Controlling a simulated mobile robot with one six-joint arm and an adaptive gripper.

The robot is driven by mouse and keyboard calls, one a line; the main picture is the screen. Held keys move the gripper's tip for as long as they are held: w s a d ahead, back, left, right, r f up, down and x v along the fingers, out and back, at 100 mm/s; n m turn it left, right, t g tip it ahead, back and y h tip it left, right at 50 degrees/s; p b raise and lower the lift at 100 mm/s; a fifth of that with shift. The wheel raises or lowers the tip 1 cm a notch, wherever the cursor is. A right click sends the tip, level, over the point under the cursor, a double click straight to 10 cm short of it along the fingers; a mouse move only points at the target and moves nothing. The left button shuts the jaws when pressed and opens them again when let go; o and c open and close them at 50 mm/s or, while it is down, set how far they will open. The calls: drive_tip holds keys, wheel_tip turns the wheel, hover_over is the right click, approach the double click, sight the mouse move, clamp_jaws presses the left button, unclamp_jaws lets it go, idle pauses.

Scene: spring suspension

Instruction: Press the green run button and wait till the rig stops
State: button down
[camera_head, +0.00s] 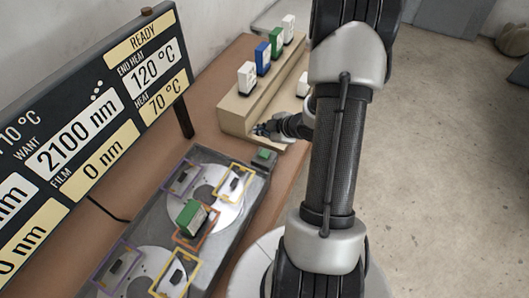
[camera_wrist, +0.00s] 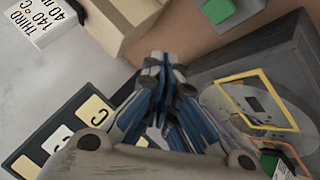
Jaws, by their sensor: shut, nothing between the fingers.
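The green run button (camera_head: 264,155) sits on a small grey box at the far right corner of the rig. It also shows as a green square in the wrist view (camera_wrist: 218,10), at the top edge. My gripper (camera_head: 259,129) is shut and empty. In the head view it is just beyond the button, beside the stepped rack. In the wrist view my gripper (camera_wrist: 157,62) is left of and below the button, apart from it. The grey rig (camera_head: 232,163) holds round pale discs with coloured frames. The dark display board (camera_head: 70,95) reads READY, heat 70 °C, end heat 120 °C, want 2100 nm, film 0 nm.
The beige stepped rack (camera_head: 235,117) carries several upright cartridges, including a blue one (camera_head: 262,58) and a green one (camera_head: 276,42). A green block (camera_head: 191,219) stands on the rig by an orange frame. Brown table shows between rack and rig. My arm covers the view's middle right.

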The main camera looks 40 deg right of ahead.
sight(263, 155)
drive_tip(key=shift+f, duration=0.1)
wheel_tip(263, 155, down, 9)
drive_tip(key=b, duration=0.7)
drive_tip(key=shift+b, duration=0.3)
idle(0.8)
drive_tip(key=shift+f+b, duration=0.25)
drive_tip(key=shift+b, duration=0.15)
drive_tip(key=shift+f+b, duration=0.5)
drive_tip(key=shift+f, duration=0.05)
idle(0.7)
drive_tip(key=shift+r+p, duration=0.9)
drive_tip(key=shift+r, duration=0.15)
